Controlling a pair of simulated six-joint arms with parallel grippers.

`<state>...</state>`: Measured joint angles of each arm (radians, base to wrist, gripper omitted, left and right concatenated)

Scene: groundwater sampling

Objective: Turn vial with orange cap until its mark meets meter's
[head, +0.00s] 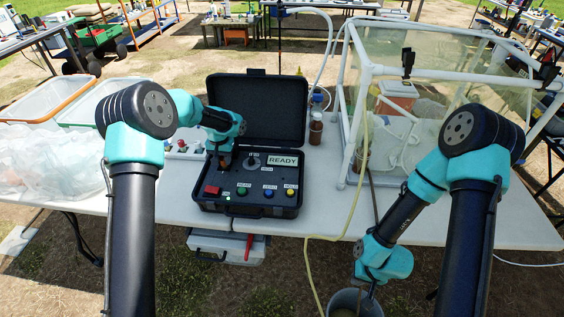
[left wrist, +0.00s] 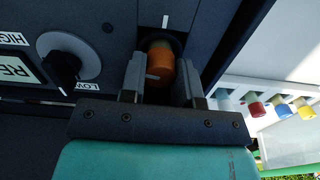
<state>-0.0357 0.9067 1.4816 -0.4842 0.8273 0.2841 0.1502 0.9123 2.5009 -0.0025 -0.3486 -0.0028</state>
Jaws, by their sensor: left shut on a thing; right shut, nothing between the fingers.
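The vial's orange cap (left wrist: 160,62) stands in the round well of the dark meter (head: 247,205). My left gripper (left wrist: 161,80) has its fingers on either side of the cap and is shut on it. A short white mark shows on the cap, pointing sideways. The meter's white mark (left wrist: 165,20) is beyond the well, apart from the cap's mark and at an angle to it. In the head view my left gripper (head: 220,170) reaches down at the meter's left side and mostly hides the vial. My right gripper (head: 371,288) is shut and empty above a bucket.
The meter has a READY screen (head: 284,160), a knob (head: 253,161), coloured buttons and an open lid (head: 257,110). A brown bottle (head: 316,128) stands right of it. A clear framed box (head: 355,100) fills the table's right side. The bucket (head: 343,300) is in front of the table.

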